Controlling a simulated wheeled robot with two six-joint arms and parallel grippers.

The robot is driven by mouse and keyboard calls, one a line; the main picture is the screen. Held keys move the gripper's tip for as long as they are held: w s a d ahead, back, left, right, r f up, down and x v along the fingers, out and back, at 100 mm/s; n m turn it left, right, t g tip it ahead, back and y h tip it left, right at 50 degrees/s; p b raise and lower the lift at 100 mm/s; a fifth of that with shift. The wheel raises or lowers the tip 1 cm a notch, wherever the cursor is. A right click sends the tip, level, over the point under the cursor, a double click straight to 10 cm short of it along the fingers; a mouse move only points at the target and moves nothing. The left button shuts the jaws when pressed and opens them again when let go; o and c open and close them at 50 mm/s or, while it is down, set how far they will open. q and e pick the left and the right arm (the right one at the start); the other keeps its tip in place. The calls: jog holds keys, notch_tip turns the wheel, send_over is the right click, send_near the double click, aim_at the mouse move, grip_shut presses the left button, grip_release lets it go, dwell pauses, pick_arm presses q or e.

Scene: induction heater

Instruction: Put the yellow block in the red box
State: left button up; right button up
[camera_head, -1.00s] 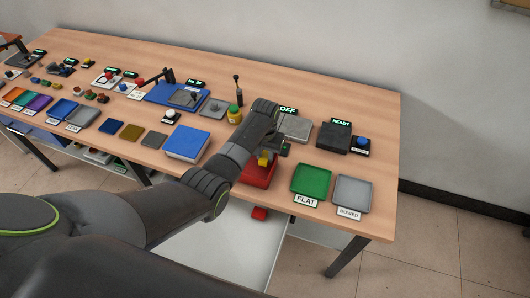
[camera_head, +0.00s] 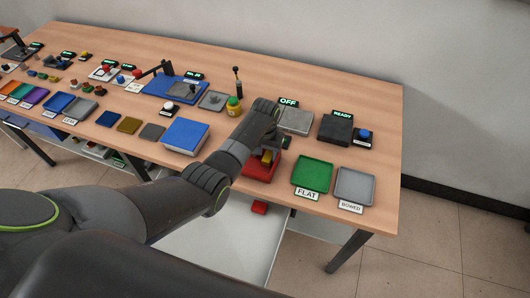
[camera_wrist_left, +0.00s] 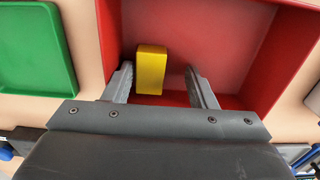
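The red box (camera_head: 259,172) stands near the front edge of the table, left of the green tray; it also shows in the left wrist view (camera_wrist_left: 225,45). The yellow block (camera_head: 266,157) appears over or inside the red box, partly hidden by my left arm. In the left wrist view the yellow block (camera_wrist_left: 151,70) is between the fingers of my left gripper (camera_wrist_left: 162,85), close to the left finger, with a clear gap to the right finger. The gripper is open. I cannot tell whether the block rests on the box floor. My right gripper is not in view.
A green tray (camera_head: 313,175) labelled FLAT and a grey tray (camera_head: 355,186) labelled BOWED stand right of the red box. A blue block-like box (camera_head: 186,136) lies left of my arm. Grey devices stand behind. A small red object (camera_head: 259,208) is below the tabletop.

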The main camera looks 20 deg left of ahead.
pick_arm(q)
notch_tip(320, 180, up, 18)
jog(key=p, duration=0.1)
jog(key=shift+f, duration=0.25)
jog(key=shift+s+f, duration=0.1)
dwell(0.7)
